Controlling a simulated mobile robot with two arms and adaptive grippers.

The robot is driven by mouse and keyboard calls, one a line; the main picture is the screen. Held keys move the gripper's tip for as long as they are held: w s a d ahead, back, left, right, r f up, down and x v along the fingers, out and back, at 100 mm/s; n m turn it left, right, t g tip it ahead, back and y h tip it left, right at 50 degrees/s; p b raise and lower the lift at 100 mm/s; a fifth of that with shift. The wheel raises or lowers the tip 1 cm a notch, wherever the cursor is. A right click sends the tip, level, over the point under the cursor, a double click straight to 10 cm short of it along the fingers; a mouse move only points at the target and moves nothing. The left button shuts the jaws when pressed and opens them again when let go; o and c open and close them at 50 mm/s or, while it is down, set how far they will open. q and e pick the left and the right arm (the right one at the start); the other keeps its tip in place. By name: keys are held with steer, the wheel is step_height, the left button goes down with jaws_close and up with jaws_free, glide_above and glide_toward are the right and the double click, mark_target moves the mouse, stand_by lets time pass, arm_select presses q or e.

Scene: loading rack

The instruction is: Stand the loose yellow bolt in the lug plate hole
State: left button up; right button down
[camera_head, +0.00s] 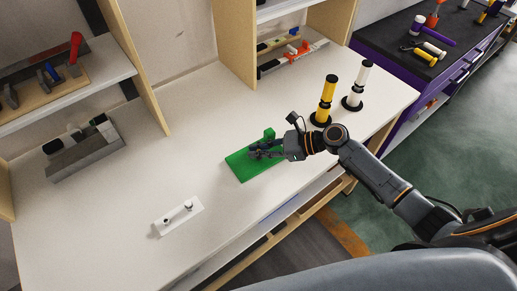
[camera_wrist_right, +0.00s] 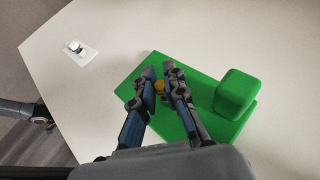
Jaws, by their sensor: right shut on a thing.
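My right gripper (camera_head: 256,152) is over the green tray (camera_head: 241,168), its fingers closed around a small yellow bolt. The wrist view shows the bolt's yellow end (camera_wrist_right: 159,86) between the fingertips of the right gripper (camera_wrist_right: 161,77), above the green tray (camera_wrist_right: 133,80). The fingers hide the rest of the bolt, and I cannot tell whether it touches the tray. The white lug plate (camera_head: 178,219) lies on the bench to the lower left, with a bolt standing near its right end and a dark hole toward its left. It also shows in the wrist view (camera_wrist_right: 83,59). My left gripper is not in view.
A green block (camera_wrist_right: 239,92) rises from one end of the tray. A yellow-black post (camera_head: 326,99) and a white-black post (camera_head: 357,85) stand right of my right gripper. A grey block (camera_head: 85,155) sits at left. The bench between tray and lug plate is clear.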

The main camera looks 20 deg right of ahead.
steer(key=shift+f, duration=0.25)
stand_by(0.3)
steer(key=c, duration=1.3)
jaws_free()
steer(key=shift+d, duration=0.1)
